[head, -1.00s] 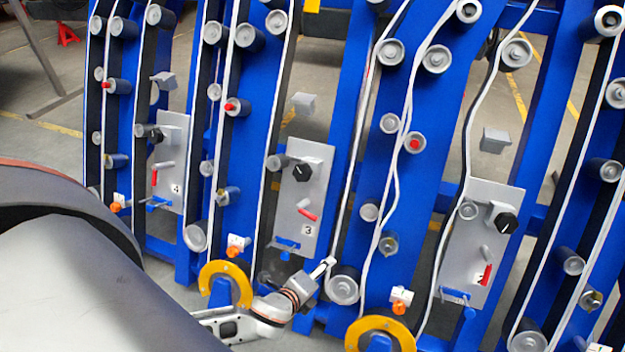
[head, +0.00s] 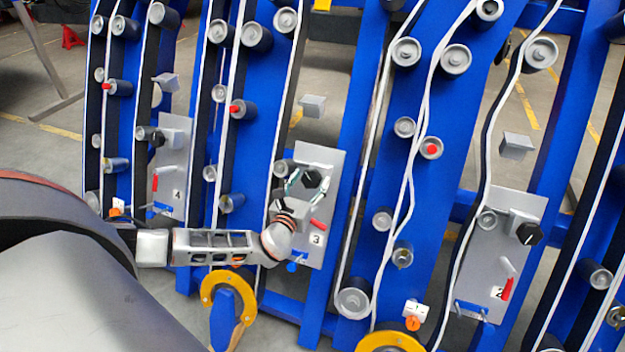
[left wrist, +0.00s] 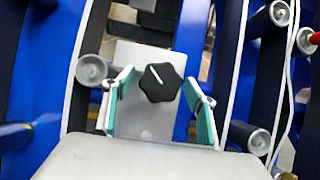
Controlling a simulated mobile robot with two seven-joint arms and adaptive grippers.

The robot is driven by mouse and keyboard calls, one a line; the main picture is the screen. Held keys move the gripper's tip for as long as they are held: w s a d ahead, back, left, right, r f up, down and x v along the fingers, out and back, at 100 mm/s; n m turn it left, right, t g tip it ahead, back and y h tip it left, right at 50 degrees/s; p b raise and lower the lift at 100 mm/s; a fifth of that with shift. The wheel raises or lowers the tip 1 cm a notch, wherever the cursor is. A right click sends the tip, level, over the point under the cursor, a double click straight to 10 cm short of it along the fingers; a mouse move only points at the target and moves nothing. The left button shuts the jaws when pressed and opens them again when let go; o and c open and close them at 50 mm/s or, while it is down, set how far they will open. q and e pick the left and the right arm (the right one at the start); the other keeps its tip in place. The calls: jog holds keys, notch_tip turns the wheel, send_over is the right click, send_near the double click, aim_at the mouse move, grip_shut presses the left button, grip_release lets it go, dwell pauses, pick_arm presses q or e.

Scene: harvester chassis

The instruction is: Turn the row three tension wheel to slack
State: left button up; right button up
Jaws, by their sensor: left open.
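The row three tension wheel, a black lobed knob with a white pointer line (head: 313,177), sits on the grey panel labelled 3 (head: 321,262). In the left wrist view the wheel (left wrist: 163,87) is near the middle, its line slanting to the upper left. My left gripper (head: 305,184) is at the wheel with its fingers open. In the left wrist view the teal-padded fingers of the left gripper (left wrist: 160,79) stand on either side of the wheel, with gaps visible. I cannot tell how deep they reach. My right gripper is not in view.
Below the wheel on the same panel are a red lever (head: 318,225) and a blue handle (head: 297,258). A grey roller (left wrist: 92,69) and white strand lie left of the fingers. A yellow ring (head: 228,283) is below my arm. Similar panels stand either side.

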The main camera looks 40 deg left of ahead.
pick_arm(q)
jog(key=shift+w+a, duration=0.15)
jog(key=shift+w, duration=0.55)
jog(key=c, duration=1.1)
